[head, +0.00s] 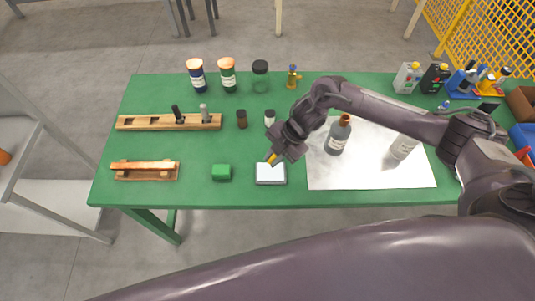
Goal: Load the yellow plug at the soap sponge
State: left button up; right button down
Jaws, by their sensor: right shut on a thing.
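My right gripper (275,157) reaches in from the right over the green table. It is shut on a small yellow piece, the yellow plug (271,158), of which only a little shows between the fingers. Just below the fingertips lies a pale rectangular pad with a dark rim (270,175) near the front edge. A small green block (221,173) sits to its left. I cannot tell for sure which of these two is the soap sponge. I cannot tell whether the plug touches the pad. My left gripper is not in view.
On the green table (200,150), wooden racks (140,124) stand left and jars (260,75) at the back. Bare table lies between block and left racks.

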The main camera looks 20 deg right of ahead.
aim_at(268, 173)
jog(key=f, duration=0.1)
jog(key=f+b, duration=0.1)
jog(key=w+f+b, duration=0.1)
jog(key=shift+w+d+f, duration=0.1)
jog(key=shift+d, duration=0.15)
jog(key=f+b, duration=0.3)
jog(key=shift+s+a+f, duration=0.1)
jog(key=shift+s+f, duration=0.05)
jog(key=shift+s, duration=0.05)
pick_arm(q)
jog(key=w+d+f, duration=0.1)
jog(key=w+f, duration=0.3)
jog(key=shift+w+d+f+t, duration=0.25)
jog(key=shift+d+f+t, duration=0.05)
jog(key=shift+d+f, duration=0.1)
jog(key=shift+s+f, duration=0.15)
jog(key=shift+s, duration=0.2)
pick_arm(e)
jog(key=shift+f, duration=0.15)
pick_arm(q)
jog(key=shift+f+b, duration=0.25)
jog(key=shift+b, duration=0.15)
pick_arm(e)
jog(key=shift+s+f, duration=0.1)
jog(key=shift+f, duration=0.35)
